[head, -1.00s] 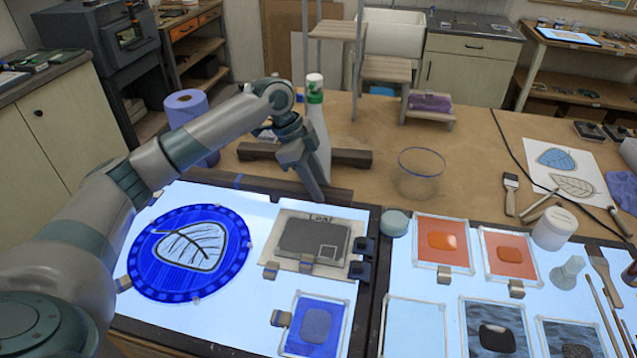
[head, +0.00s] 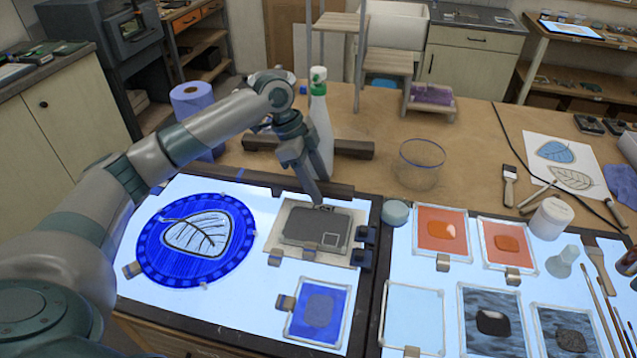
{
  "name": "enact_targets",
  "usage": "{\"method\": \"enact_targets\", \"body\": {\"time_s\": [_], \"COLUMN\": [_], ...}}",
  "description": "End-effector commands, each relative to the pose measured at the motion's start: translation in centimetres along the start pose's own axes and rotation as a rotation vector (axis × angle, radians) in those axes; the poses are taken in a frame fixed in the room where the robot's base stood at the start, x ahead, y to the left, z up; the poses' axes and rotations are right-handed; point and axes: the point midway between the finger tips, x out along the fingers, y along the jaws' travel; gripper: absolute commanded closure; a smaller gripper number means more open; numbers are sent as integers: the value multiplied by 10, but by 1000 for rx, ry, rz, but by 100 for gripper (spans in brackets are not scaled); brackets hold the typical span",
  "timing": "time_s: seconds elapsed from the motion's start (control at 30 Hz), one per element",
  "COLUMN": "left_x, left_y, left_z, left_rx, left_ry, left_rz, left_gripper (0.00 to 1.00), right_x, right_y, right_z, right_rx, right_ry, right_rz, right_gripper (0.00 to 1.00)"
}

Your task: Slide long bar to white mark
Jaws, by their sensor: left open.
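A long dark bar (head: 355,149) lies on the brown bench behind the light table, passing behind the spray bottle and my left arm. A dark strip (head: 338,189) also runs along the back edge of the light table; I cannot tell which of the two is the task's long bar. My left gripper (head: 318,202) is open and points down at the back edge of a beige board with a dark grey plate (head: 318,229). I cannot tell if its fingertips touch anything. I cannot clearly make out a white mark. My right gripper is not in view.
A blue leaf disc (head: 152,253) lies on the lit table (head: 205,309). A green-capped bottle (head: 320,125) and a blue paper roll (head: 192,100) stand behind my left gripper. A glass bowl (head: 419,165) stands to the right. Framed panes fill the right-hand light table.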

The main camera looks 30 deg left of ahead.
Motion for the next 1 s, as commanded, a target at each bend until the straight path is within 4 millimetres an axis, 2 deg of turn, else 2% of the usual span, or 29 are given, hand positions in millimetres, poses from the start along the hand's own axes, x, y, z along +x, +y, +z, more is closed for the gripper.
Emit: {"method": "enact_targets", "body": {"time_s": [0.27, 0.8, 1.0], "left_x": [-29, -134, -162], "left_y": [-1, -1, 0], "left_z": [1, 0, 0], "left_rx": [1, 0, 0], "left_ry": [1, 2, 1], "left_rz": [-5, -6, -5], "left_gripper": [50, 50, 50], "right_x": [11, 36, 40], "right_y": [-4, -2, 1], "right_z": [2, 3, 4], "right_rx": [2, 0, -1], "right_ry": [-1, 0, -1], "right_rz": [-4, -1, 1], "right_gripper": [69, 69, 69]}}
